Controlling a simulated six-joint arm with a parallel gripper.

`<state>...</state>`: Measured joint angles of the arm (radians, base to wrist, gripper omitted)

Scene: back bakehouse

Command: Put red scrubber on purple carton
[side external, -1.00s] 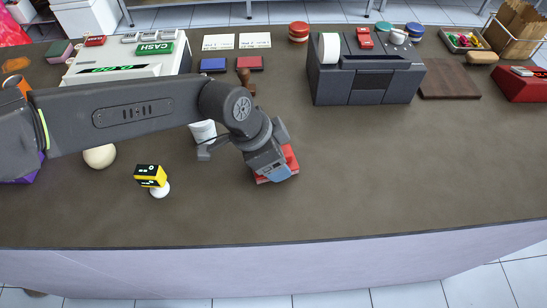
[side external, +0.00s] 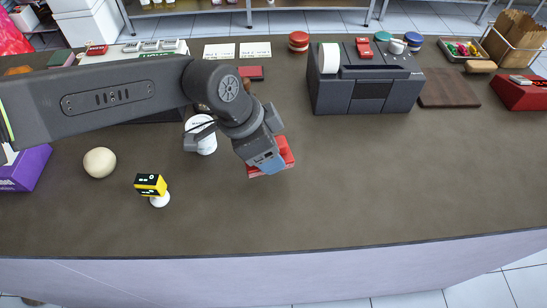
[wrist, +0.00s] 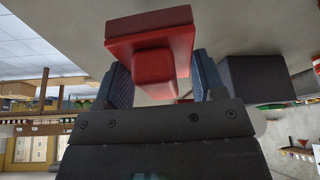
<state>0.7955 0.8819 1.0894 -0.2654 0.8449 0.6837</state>
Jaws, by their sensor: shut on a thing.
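The red scrubber (side external: 287,152) is in my gripper (side external: 268,162), right of the middle-left of the counter. In the wrist view the scrubber (wrist: 150,32) shows a wide flat red slab with a narrower red block. The two blue-padded fingers (wrist: 163,78) close on either side of that block. In the side view my gripper partly hides the scrubber, and the gap to the counter is hard to judge. The purple carton (side external: 27,170) stands at the far left of the counter, partly behind my arm; a pale piece shows at its top.
A cream ball (side external: 99,162) and a yellow-black block on a white base (side external: 151,185) stand between carton and gripper. A white cylinder (side external: 206,142) stands beside my wrist. A dark grey machine (side external: 370,95) is at back right. The front-right counter is clear.

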